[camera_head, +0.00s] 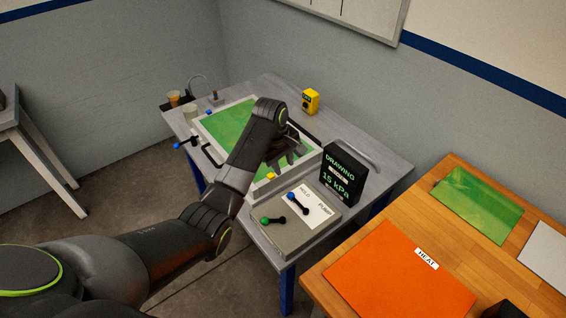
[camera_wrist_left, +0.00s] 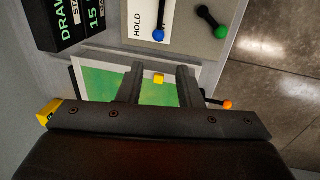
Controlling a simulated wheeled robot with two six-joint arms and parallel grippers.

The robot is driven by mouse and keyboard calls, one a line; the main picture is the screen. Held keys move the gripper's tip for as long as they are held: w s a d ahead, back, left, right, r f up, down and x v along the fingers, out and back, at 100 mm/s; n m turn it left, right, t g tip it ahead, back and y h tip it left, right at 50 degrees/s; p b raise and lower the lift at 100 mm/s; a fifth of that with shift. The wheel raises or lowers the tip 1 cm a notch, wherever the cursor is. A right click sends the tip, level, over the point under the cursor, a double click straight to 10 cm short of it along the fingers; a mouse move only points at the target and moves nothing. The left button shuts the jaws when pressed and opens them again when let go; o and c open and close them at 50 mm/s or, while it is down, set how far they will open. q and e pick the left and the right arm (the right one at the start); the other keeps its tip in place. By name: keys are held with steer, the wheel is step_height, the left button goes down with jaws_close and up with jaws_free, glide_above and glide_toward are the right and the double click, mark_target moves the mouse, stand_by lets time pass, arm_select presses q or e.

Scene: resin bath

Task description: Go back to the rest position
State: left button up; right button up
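My left arm reaches over the grey bench (camera_head: 386,176) in the head view. Its gripper (camera_head: 290,157) hangs above the near right side of a white-framed tray (camera_head: 207,124) with a green sheet (camera_head: 226,122). In the left wrist view the two fingers of my left gripper (camera_wrist_left: 158,70) stand apart with nothing gripped. A small yellow block (camera_wrist_left: 158,79) shows in the gap, beyond the fingers; it also shows in the head view (camera_head: 270,176). My right gripper is in neither view.
A grey box (camera_head: 285,238) with a blue-knobbed lever (camera_head: 298,203) and green-knobbed lever (camera_head: 273,220) stands close by. A black display (camera_head: 342,174) reads "DRAWING" and 15 kPa. A wooden table (camera_head: 450,240) bears an orange mat (camera_head: 395,275). A yellow device (camera_head: 311,101) stands behind.

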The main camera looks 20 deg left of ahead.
arm_select(q)
steer(key=s+a+f+m+y, duration=0.1)
steer(key=s+a+f+m, duration=0.3)
steer(key=s, duration=0.5)
steer(key=s+a+f+m, duration=0.1)
steer(key=s+a+f, duration=0.2)
steer(key=s+f, duration=0.45)
steer(key=s+a+r+m+t+y, duration=0.1)
steer(key=s+a+r+m, duration=0.15)
steer(key=s, duration=0.95)
steer(key=s+a+r+m+t+y, duration=0.15)
steer(key=s+r+m, duration=0.25)
steer(key=s, duration=0.8)
step_height(320, 180, down, 27)
steer(key=a+g+b, duration=0.2)
steer(key=b, duration=0.2)
steer(key=s+d+f+b, duration=0.1)
steer(key=s+f, duration=0.6)
steer(key=f, duration=0.3)
steer(key=s+f+g+h+b, duration=0.1)
steer(key=s+f, duration=0.7)
steer(key=f, duration=0.2)
steer(key=shift+d+n+b, duration=0.35)
